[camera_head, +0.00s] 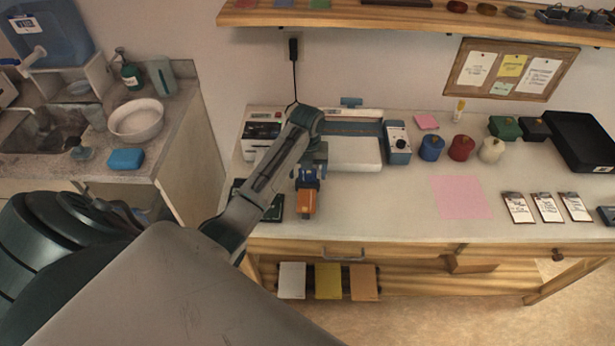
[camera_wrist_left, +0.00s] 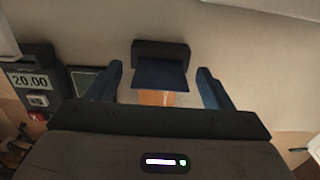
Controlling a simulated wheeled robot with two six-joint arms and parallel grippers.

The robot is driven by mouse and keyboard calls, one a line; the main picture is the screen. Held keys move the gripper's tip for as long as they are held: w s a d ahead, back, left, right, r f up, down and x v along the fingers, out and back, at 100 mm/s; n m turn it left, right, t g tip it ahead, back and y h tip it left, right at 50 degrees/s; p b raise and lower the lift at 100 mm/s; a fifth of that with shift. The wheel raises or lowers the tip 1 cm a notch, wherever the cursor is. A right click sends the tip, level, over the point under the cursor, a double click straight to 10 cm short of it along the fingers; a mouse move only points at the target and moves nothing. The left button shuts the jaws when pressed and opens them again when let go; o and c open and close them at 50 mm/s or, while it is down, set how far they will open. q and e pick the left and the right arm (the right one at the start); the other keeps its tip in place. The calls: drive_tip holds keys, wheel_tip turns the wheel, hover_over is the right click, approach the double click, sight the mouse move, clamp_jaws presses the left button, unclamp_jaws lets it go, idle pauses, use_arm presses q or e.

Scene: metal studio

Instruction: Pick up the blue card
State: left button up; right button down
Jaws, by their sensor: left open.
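The dark blue card (camera_wrist_left: 160,74) stands in a small black holder (camera_wrist_left: 160,48) in the left wrist view, between the two fingers of my left gripper (camera_wrist_left: 160,88), with a gap on each side. An orange piece (camera_wrist_left: 157,98) shows just below the card there. In the head view my left gripper (camera_head: 307,178) is over the counter's front left part, with the orange piece (camera_head: 306,203) just below it. The gripper is open and not closed on the card. In the head view I cannot tell the card from the bluish fingers. My right gripper is not in view.
A dark flat device (camera_head: 276,207) lies beside the gripper. A white printer-like box (camera_head: 262,130) and a large white machine (camera_head: 352,150) stand behind it. A pink sheet (camera_head: 460,197), several small cards and colored jars are to the right. The counter's front edge is close.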

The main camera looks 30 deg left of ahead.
use_arm(q)
drive_tip(key=shift+c, duration=0.4)
drive_tip(key=c, duration=1)
drive_tip(key=shift+o, duration=0.2)
drive_tip(key=shift+r, duration=0.15)
